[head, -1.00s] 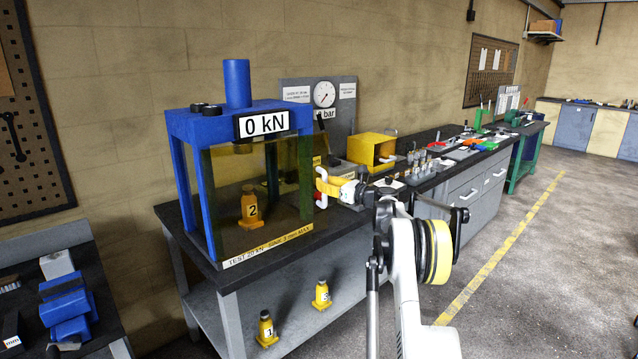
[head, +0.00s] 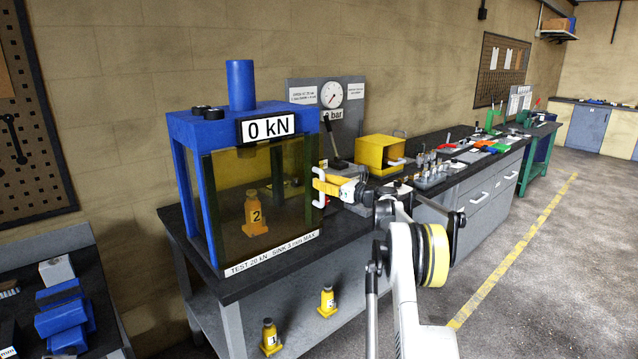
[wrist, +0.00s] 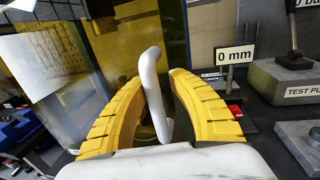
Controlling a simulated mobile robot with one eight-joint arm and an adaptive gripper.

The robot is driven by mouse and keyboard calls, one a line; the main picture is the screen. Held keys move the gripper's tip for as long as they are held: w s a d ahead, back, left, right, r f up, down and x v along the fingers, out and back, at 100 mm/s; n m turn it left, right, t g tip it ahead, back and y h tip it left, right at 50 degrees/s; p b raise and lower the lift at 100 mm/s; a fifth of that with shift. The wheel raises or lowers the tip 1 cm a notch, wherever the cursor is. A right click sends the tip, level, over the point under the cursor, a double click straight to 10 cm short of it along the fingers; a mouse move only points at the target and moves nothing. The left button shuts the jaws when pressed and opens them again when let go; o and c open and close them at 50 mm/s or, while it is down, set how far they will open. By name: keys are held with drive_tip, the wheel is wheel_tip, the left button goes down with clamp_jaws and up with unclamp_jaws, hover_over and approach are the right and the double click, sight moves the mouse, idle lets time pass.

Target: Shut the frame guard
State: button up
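The frame guard (head: 228,205) is a clear, amber-tinted panel across the front of the blue press frame (head: 190,170). Its right edge stands close to the frame's right side; I cannot tell whether a small gap is left. Its white bar handle (head: 317,187) is at that right edge. My gripper (head: 325,185) is at the handle, its yellow fingers on either side of it. In the wrist view the handle (wrist: 151,85) stands between the fingertips (wrist: 156,78), which look closed around it. Behind the panel stands a yellow jack marked 2 (head: 256,213).
A pump with a gauge panel (head: 331,95) and a yellow box (head: 375,152) stand right of the frame on the bench. Two small yellow jacks (head: 269,338) (head: 327,302) are on the shelf below. A blue vise (head: 62,315) is at lower left. The floor at right is clear.

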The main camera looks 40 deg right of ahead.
drive_tip(key=shift+o, duration=1)
drive_tip(key=shift+s+d, duration=0.1)
drive_tip(key=shift+d, duration=0.05)
drive_tip(key=shift+a, duration=0.3)
drive_tip(key=v, duration=1.1)
drive_tip(key=shift+s, duration=0.4)
drive_tip(key=shift+d, duration=0.15)
